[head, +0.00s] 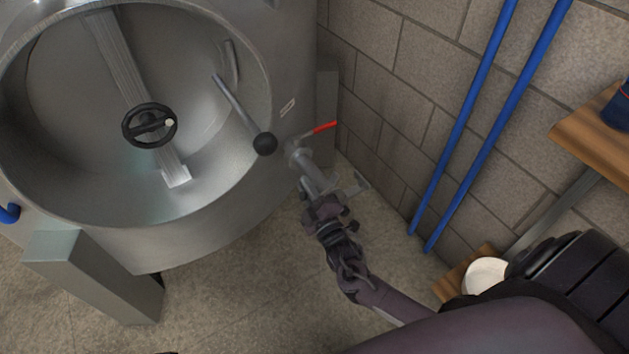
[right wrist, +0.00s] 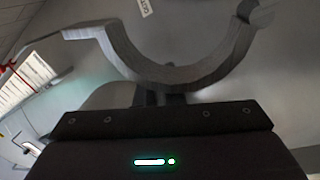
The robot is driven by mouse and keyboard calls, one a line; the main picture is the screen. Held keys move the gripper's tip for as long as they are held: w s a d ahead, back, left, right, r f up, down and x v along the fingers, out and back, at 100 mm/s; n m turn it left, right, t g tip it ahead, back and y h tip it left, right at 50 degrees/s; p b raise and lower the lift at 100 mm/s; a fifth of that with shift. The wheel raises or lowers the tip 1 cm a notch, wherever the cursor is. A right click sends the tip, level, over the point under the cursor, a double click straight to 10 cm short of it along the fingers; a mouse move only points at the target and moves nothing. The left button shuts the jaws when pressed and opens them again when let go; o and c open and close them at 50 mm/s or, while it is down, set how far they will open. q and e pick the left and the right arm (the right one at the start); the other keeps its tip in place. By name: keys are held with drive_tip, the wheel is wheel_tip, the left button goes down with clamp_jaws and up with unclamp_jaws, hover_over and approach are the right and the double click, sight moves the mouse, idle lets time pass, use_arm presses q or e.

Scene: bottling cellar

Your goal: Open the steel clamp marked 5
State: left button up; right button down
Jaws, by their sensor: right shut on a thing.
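The steel clamp (right wrist: 185,72) shows in the right wrist view as a thick grey half ring, its hollow side facing up, with a flat lug at its upper left end. No pipe shows inside the part of the ring in view, and I cannot read a 5 on it. In the head view a light steel part of it (head: 352,188) sticks out beside the end of a steel pipe (head: 312,172) on the tank. My right gripper (head: 322,207) is shut on the clamp, just below the pipe end. Its fingers mostly hide the gripped part. My left gripper is out of view.
A steel tank (head: 215,235) with an open round hatch stands at left. A black-knobbed lever (head: 265,144) and a red-handled valve (head: 324,127) are close above the pipe. Blue pipes (head: 482,150) run along the block wall at right. A wooden shelf (head: 590,130) is at far right.

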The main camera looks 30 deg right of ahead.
drive_tip(key=shift+s+a+f+n+y, duration=0.1)
drive_tip(key=shift+a+f+n+y, duration=0.2)
drive_tip(key=shift+a+f+n, duration=0.6)
drive_tip(key=shift+s+a+f+n+y, duration=0.1)
drive_tip(key=shift+a+f+n+y, duration=0.35)
drive_tip(key=shift+n, duration=0.9)
drive_tip(key=shift+s+a+f+n+y, duration=0.15)
drive_tip(key=shift+a+f+n, duration=0.25)
drive_tip(key=shift+a+n, duration=0.6)
drive_tip(key=shift+f, duration=0.15)
drive_tip(key=c, duration=1.5)
unclamp_jaws()
drive_tip(key=shift+w, duration=0.15)
drive_tip(key=shift+c, duration=0.2)
drive_tip(key=shift+d, duration=0.15)
